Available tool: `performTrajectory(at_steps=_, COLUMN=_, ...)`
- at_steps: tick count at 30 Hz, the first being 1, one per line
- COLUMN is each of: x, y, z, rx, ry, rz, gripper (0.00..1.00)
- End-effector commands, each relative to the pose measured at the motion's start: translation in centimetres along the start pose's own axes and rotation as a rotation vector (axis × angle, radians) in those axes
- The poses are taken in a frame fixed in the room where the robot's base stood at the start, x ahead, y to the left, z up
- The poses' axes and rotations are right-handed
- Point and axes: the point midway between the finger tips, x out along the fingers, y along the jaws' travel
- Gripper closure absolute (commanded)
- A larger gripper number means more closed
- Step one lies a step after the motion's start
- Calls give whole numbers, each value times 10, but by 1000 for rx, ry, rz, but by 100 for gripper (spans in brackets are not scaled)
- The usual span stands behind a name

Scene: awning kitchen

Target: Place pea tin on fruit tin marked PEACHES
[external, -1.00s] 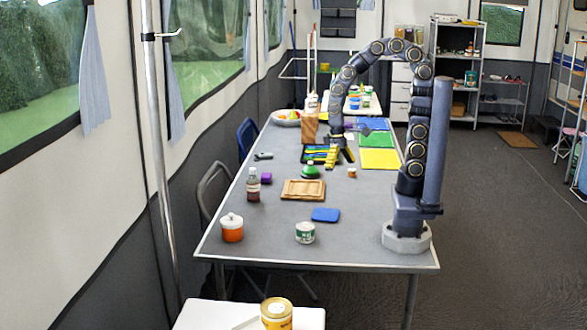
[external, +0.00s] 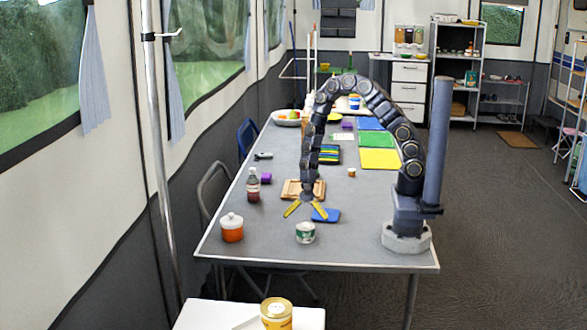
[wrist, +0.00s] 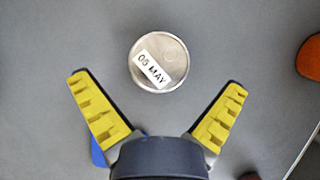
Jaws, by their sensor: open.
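A small white and green tin (external: 305,233), which looks like the pea tin, stands upright near the table's front edge. My gripper (external: 306,210) is open and empty, pointing down just behind and above this tin. In the wrist view the lid lies beyond the finger bases, between the spread yellow fingertips, with clear gaps on both sides. A yellow tin (external: 277,315) with a pale gold lid stands on the white side table; its wording cannot be read, so I cannot confirm PEACHES.
An orange pot (external: 232,229) with a white lid stands left of the small tin. A blue pad (external: 326,215) and a wooden board (external: 292,190) lie behind it. A dark bottle (external: 253,186) stands further left. The white side table (external: 205,314) is in front, across a gap.

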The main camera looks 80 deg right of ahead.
Motion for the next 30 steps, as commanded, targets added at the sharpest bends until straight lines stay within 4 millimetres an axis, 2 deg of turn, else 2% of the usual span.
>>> performTrajectory(at_steps=3, x=20, y=2, z=2, rx=-1, ry=-1, rz=6, gripper=0)
performTrajectory(at_steps=9, x=43, y=3, z=3, rx=-2, ry=-2, rz=6, gripper=0)
performTrajectory(at_steps=17, x=46, y=2, z=2, rx=-2, ry=0, rz=2, gripper=0)
performTrajectory(at_steps=18, x=46, y=2, z=2, rx=-2, ry=0, rz=2, gripper=4)
performTrajectory(at_steps=20, x=46, y=2, z=2, rx=-2, ry=0, rz=2, gripper=30)
performTrajectory(at_steps=21, x=46, y=2, z=2, rx=-2, ry=0, rz=2, gripper=47)
performTrajectory(at_steps=22, x=46, y=1, z=2, rx=-2, ry=0, rz=2, gripper=57)
performTrajectory(at_steps=25, x=46, y=1, z=2, rx=-2, ry=0, rz=1, gripper=66)
performTrajectory(at_steps=30, x=46, y=1, z=2, rx=-2, ry=0, rz=1, gripper=66)
